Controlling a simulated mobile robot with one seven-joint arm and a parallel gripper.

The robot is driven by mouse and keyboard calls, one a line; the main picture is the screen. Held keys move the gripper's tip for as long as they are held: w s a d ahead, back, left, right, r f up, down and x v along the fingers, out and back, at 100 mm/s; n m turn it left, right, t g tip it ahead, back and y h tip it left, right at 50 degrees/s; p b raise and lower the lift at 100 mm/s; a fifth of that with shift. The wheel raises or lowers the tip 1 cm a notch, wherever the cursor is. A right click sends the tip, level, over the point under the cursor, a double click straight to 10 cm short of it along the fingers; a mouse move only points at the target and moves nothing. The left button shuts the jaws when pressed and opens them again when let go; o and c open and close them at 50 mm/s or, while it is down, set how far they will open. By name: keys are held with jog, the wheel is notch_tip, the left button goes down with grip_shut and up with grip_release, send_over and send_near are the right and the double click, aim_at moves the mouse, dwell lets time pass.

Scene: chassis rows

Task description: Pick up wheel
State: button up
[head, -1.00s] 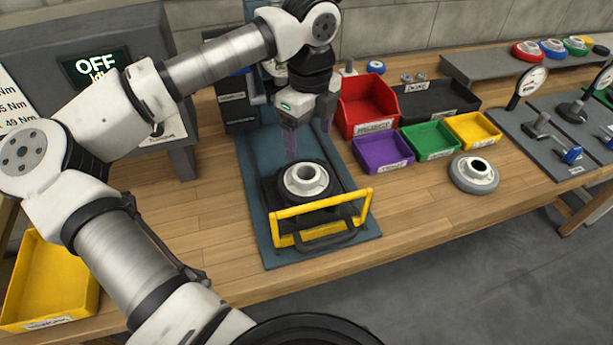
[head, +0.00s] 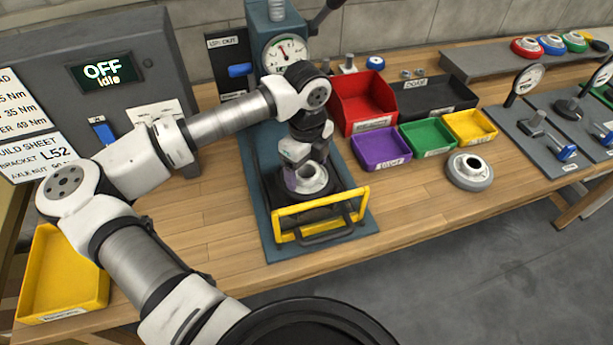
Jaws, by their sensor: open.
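A wheel with a pale hub (head: 313,182) and a dark rim sits in the press fixture, behind the yellow guard bar (head: 320,207). My gripper (head: 306,180) is open and lowered from above, with its fingers at the hub. The fingers hide part of the hub, and I cannot tell whether they touch it. A second wheel, grey with a pale hub (head: 470,172), lies flat on the bench to the right, apart from my gripper.
The blue press (head: 276,45) with a dial stands behind the fixture. Red (head: 362,102), purple (head: 381,150), green (head: 428,138) and yellow (head: 470,127) bins stand to the right. A grey panel (head: 75,70) reads OFF. Bare bench lies left of the fixture.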

jog(key=c, duration=1.4)
jog(key=shift+c, duration=0.2)
jog(key=shift+r, duration=0.15)
notch_tip(320, 180, up, 20)
jog(key=b, duration=0.4)
jog(key=shift+r+p, duration=0.9)
jog(key=shift+r, duration=0.5)
